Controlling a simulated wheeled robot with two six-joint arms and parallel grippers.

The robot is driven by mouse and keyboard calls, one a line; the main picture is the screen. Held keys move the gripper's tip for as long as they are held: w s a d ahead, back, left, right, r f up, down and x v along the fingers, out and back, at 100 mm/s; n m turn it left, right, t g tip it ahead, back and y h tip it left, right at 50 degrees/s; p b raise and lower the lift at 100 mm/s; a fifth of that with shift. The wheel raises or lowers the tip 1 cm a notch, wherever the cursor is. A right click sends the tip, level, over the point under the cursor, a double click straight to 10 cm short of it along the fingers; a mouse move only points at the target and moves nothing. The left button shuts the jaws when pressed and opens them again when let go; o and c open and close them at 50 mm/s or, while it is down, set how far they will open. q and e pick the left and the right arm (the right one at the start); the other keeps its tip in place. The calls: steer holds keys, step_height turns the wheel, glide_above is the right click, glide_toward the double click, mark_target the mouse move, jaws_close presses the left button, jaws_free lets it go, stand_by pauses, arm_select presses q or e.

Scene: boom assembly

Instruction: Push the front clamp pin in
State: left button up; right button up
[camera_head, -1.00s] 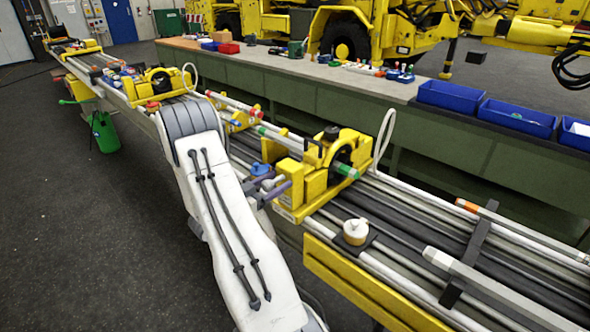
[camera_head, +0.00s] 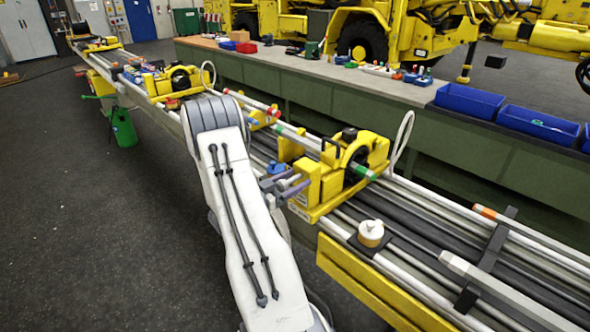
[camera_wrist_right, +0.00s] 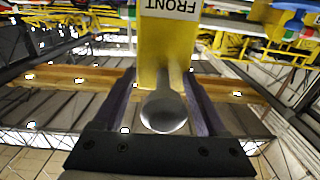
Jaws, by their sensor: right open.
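The yellow front clamp (camera_head: 312,188) stands on the boom rails in the middle of the head view. Its block, with an upside-down FRONT label, also shows in the right wrist view (camera_wrist_right: 165,50). The clamp pin (camera_wrist_right: 164,112) has a round silver end that sticks out of the block towards the wrist camera. My right gripper (camera_head: 285,184) is at the near left side of the clamp. In the right wrist view its dark purple fingers (camera_wrist_right: 160,82) are open, one on each side of the pin. I cannot tell whether they touch it. My left gripper is not in view.
A white-capped part (camera_head: 371,233) sits on a dark plate right of the clamp. Long rails (camera_head: 440,235) run to the lower right. A second yellow clamp (camera_head: 160,85) stands farther left. A green bench (camera_head: 330,105) with blue bins (camera_head: 470,100) runs behind. The floor at left is mostly clear.

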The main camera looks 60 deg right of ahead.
mark_target(278, 188)
steer(key=b+v, duration=0.2)
steer(key=v, duration=0.8)
steer(key=shift+w+a+b, duration=0.1)
steer(key=shift+w+b, duration=0.15)
steer(key=shift+b, duration=0.1)
steer(key=shift+w+a, duration=0.1)
steer(key=shift+a, duration=0.4)
